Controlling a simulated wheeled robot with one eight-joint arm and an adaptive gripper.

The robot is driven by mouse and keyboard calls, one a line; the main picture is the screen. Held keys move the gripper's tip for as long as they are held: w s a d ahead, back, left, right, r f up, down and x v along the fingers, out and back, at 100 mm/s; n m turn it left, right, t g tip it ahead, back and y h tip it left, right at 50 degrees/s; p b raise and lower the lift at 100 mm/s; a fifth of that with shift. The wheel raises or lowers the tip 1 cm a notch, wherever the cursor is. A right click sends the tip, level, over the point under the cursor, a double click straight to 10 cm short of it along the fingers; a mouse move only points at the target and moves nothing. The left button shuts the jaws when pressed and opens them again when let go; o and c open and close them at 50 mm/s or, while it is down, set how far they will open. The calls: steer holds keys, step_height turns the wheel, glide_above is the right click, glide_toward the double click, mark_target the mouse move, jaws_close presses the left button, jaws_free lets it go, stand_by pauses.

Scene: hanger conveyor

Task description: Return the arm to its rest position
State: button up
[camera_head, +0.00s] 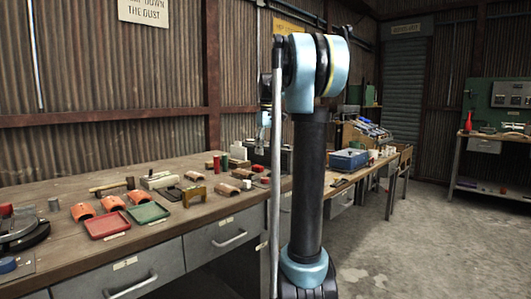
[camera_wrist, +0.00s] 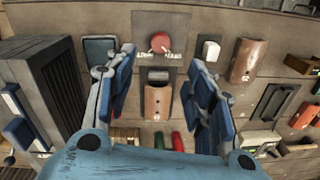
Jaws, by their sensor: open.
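My gripper (camera_wrist: 162,60) shows in the wrist view with its two blue fingers spread wide apart. Nothing is held between them. Below and beyond the gap, a brown curved piece (camera_wrist: 157,103) lies on the bench, apart from the fingers. In the head view my arm stands upright in the middle, with a black link and pale blue joints. The arm's far end is partly hidden behind its own links, over the far part of the workbench (camera_head: 150,246).
The bench carries orange curved pieces (camera_head: 112,203), a red tray (camera_head: 107,225), a green tray (camera_head: 148,212) and a mallet (camera_head: 112,186). In the wrist view a red round object (camera_wrist: 160,41) and a dark ribbed box (camera_wrist: 50,85) are near. The floor (camera_head: 420,240) at right is clear.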

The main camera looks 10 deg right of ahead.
steer(key=s+f+m+t, duration=0.1)
steer(key=s+f+m, duration=0.1)
steer(key=s+f, duration=1.2)
steer(key=s+a+f+m+t, duration=0.1)
steer(key=s+f+m, duration=0.2)
steer(key=s+f, duration=1.2)
steer(key=s, duration=0.6)
steer(key=shift+f+h, duration=0.2)
steer(key=shift+h, duration=0.1)
steer(key=shift+w+f, duration=0.2)
steer(key=shift+w, duration=0.25)
